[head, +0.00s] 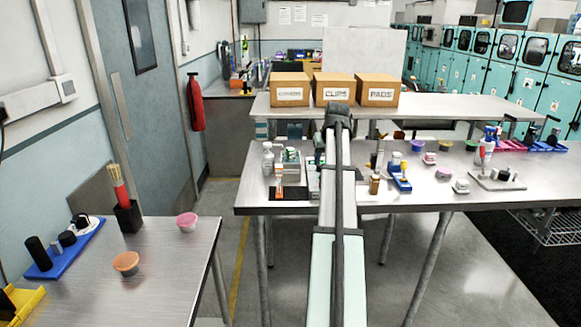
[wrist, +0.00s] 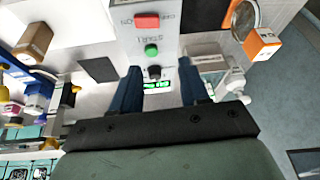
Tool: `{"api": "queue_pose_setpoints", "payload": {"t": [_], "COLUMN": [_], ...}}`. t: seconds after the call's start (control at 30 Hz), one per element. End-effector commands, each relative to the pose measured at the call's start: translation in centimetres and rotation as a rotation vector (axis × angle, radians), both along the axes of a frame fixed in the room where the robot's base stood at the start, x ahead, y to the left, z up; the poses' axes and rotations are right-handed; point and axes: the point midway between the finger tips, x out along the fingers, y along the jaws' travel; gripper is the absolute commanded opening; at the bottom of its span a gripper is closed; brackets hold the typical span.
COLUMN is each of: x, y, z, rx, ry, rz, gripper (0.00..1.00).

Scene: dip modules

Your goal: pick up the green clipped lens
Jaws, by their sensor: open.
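In the wrist view a light panel carries a red button (wrist: 147,21), a round green button or lens (wrist: 152,50) under the lettering START, and a black knob (wrist: 154,72). A small bright green marking (wrist: 157,87) shows below the knob. I cannot tell for sure which green part is the clipped lens. My gripper (wrist: 160,68) is open, its two blue fingers apart with the knob between them in the picture. The round green part shows just beyond the fingertips. Nothing is visibly held. In the head view my arm covers much of that spot.
The far steel table (head: 430,198) holds bottles, small bowls and tools on both sides of my arm. An orange and white box (wrist: 262,44) and a white bottle (wrist: 232,83) stand right of the panel, and a brown bottle (wrist: 36,42) stands left. Three cardboard boxes sit behind.

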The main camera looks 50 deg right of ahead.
Motion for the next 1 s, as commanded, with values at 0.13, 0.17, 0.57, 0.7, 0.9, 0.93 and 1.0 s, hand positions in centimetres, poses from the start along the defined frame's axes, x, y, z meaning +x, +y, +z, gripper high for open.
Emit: {"api": "queue_pose_setpoints", "payload": {"t": [0.13,0.17,0.57,0.7,0.9,0.93,1.0], "x": [6.4,7.5,14.6,15.2,16.8,17.1,17.7], "y": [-1.4,-1.6,-1.7,-1.9,-2.6,-2.7,-3.0], "z": [3.1,3.7,6.6,5.4,2.6,2.1,1.1], "rx": [-0.053,-0.062,-0.130,-0.129,-0.128,-0.128,-0.128], "ry": [-0.051,-0.060,-0.125,-0.124,-0.123,-0.123,-0.123], "rz": [0.109,0.130,0.261,0.260,0.260,0.260,0.260], "gripper": [0.45,0.45,0.45,0.45,0.45,0.45,0.45]}}
